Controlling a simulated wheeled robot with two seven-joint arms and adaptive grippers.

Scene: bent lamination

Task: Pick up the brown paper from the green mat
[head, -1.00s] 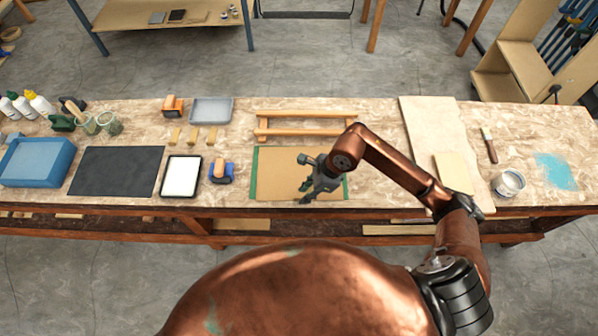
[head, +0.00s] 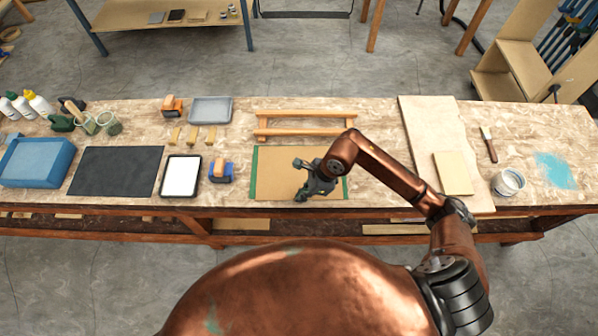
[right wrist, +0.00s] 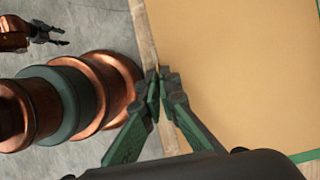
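The brown paper (head: 275,180) lies over the green mat (head: 253,180), whose green shows as strips at the left and right sides. The paper also fills the right part of the right wrist view (right wrist: 235,70). My right gripper (head: 300,197) is at the paper's front edge, near the table's front. In the right wrist view its fingertips (right wrist: 159,77) are drawn together with the paper's edge running between them. Lifting of the edge is too small to tell. My left gripper (right wrist: 50,36) shows only in the right wrist view, away from the paper, with its fingers apart.
A wooden frame (head: 305,114) lies behind the mat. A pale board (head: 428,130) with a tan block (head: 453,174) lies to the right, beside a can (head: 508,183).

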